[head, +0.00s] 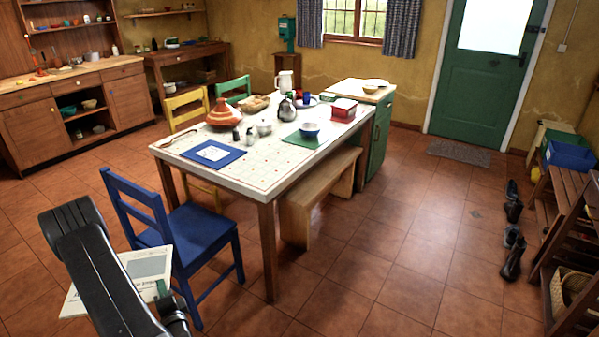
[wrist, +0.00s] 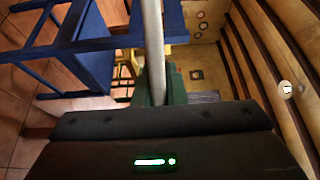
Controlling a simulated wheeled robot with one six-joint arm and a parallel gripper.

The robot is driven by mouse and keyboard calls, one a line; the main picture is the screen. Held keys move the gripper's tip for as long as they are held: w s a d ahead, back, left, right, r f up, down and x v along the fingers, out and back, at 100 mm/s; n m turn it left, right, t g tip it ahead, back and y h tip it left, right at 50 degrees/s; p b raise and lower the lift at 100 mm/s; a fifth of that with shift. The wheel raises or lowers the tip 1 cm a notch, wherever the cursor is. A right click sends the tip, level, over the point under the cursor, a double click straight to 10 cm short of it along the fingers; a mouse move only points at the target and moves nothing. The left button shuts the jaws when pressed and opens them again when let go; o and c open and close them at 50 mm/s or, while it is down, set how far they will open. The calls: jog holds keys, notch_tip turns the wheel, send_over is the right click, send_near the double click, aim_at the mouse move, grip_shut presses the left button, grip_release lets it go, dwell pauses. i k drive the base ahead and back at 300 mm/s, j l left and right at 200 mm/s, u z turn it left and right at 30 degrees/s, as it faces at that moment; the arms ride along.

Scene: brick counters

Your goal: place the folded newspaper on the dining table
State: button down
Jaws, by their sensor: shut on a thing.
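The folded newspaper (head: 148,264), pale with a grey picture block, is at the lower left of the head view, partly hidden behind my dark arm. My gripper (head: 162,290) is shut on it and holds it in front of the blue chair, apart from the table. In the wrist view the newspaper (wrist: 153,45) shows edge-on as a pale upright strip rising from between the fingers (wrist: 158,95). The dining table (head: 262,170) has a white patterned top and wooden legs. It stands beyond the blue chair, up and right of my gripper.
A blue chair (head: 196,232) stands between my gripper and the table's near left side. The tabletop holds a blue mat (head: 213,154), a tagine (head: 223,112), a bowl (head: 310,129) and a red box (head: 343,109). Its near right corner is bare. A bench (head: 318,190) stands along the right side.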

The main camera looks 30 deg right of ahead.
aim_at(267, 163)
jog(key=z, duration=1.5)
jog(key=i+l+z, duration=0.15)
jog(key=z, duration=1.35)
jog(key=i, duration=0.75)
jog(key=i+j, duration=0.15)
jog(key=i, duration=0.6)
jog(key=i+l+u, duration=0.1)
jog(key=i+u, duration=0.35)
jog(key=i+l+u, duration=0.2)
jog(key=i+u, duration=0.2)
jog(key=j+u, duration=0.2)
jog(key=u, duration=0.2)
jog(key=j+u, duration=0.15)
jog(key=u, duration=0.25)
jog(key=i+j+u, duration=0.15)
jog(key=u, duration=0.3)
jog(key=i+j, duration=0.2)
jog(key=j, duration=0.15)
jog(key=i+j, duration=0.15)
jog(key=j, duration=0.25)
